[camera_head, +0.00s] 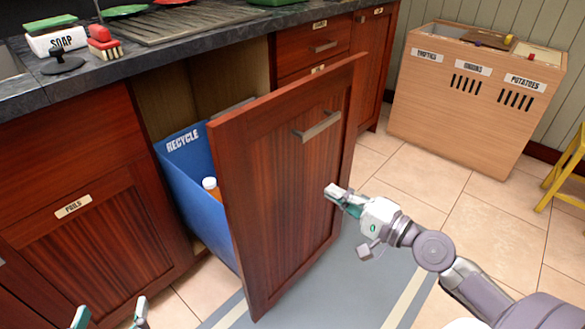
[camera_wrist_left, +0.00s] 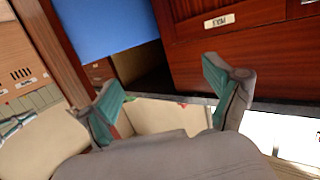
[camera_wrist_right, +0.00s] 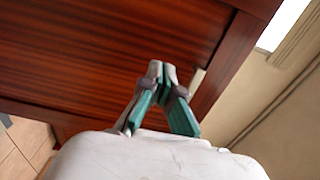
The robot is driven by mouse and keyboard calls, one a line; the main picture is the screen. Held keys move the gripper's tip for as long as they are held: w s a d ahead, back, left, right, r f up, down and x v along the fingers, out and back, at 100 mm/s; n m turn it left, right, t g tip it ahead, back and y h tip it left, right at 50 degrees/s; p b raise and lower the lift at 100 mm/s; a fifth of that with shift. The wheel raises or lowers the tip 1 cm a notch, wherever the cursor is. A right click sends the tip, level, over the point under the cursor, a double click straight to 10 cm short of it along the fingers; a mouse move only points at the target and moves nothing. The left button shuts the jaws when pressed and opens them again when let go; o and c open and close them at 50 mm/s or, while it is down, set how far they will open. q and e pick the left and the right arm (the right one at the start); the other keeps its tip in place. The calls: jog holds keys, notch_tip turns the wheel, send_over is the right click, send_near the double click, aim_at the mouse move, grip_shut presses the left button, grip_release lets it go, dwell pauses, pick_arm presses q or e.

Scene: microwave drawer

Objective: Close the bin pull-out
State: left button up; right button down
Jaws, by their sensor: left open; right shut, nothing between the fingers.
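The bin pull-out is open, its reddish wooden front panel (camera_head: 285,190) standing well out from the cabinet. A metal bar handle (camera_head: 317,127) is near the panel's top. Behind the panel, the blue recycle bin (camera_head: 195,175) shows in the gap, with a white-capped orange bottle in it. My right gripper (camera_head: 335,193) is shut and empty at the panel's outer face, below the handle; I cannot tell if it touches. In the right wrist view its fingertips (camera_wrist_right: 162,68) meet before the wood. My left gripper (camera_head: 110,318) is open and empty at the bottom left, apart from the panel.
A counter (camera_head: 200,30) with soap, a brush and a drying rack runs above the cabinets. A light wooden vegetable bin (camera_head: 470,100) stands at the back right, and a yellow stool (camera_head: 568,170) is at the right edge. Tiled floor lies clear between.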

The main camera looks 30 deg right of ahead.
jog(key=p, duration=0.2)
send_near(286, 166)
jog(key=x, duration=0.6)
jog(key=shift+a+r+p, duration=0.1)
jog(key=shift+p, duration=0.2)
pick_arm(q)
jog(key=s+a+f+g+y, duration=0.2)
jog(key=s+a+f+g, duration=0.2)
jog(key=s+f+g, duration=0.4)
jog(key=shift+s+f, duration=0.55)
jog(key=shift+f, duration=0.45)
pick_arm(e)
jog(key=shift+w+a, duration=0.25)
jog(key=shift+w, duration=0.4)
